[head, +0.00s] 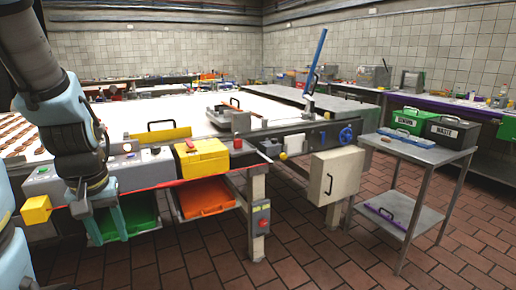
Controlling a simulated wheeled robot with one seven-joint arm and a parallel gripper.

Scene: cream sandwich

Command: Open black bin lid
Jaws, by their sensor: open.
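A black bin (450,135) labelled WASTE stands on a grey metal side table (400,150) at the right of the head view. Its lid (453,123) is on and looks closed, with a dark handle on top. My gripper (108,236) is at the left of the view, far from the bin. It points down in front of the workbench edge, its two fingers apart with nothing visible between them.
A green bin (406,121) stands left of the black bin. A blue-green tray lid (405,138) lies in front of it. A long workbench (180,113) with a yellow box (202,158) fills the left and middle. Brick floor (300,240) is clear between the bench and side table.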

